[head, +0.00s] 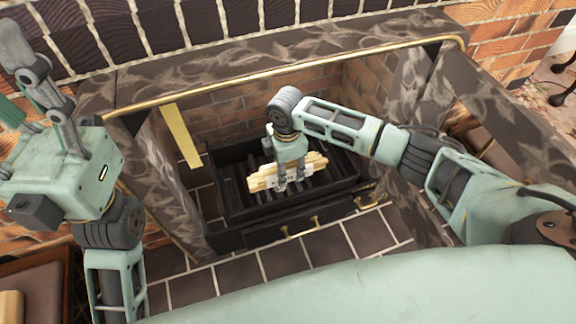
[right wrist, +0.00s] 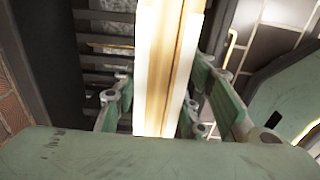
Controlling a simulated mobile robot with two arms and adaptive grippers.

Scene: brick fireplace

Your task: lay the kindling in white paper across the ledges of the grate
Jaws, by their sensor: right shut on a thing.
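The kindling in white paper (head: 262,183) is a pale wooden bundle with a white wrap around its middle. My right gripper (head: 291,184) is shut on it, with fingers on both sides of the wrap. The kindling (right wrist: 160,60) also runs between the fingers of my right gripper (right wrist: 158,112) in the right wrist view. The bundle is over the dark slatted grate (head: 234,192) in the fireplace. I cannot tell whether it touches the ledges. My left gripper (head: 38,88) is raised at the far left, away from the grate; its jaw opening is unclear.
The fireplace has a marble surround (head: 150,85) with a brass edge and brick inner walls. A yellow strip (head: 182,137) shows at the left of the opening. A dark front with brass handles (head: 301,228) stands before the grate. Dark floor tiles (head: 330,252) in front are clear.

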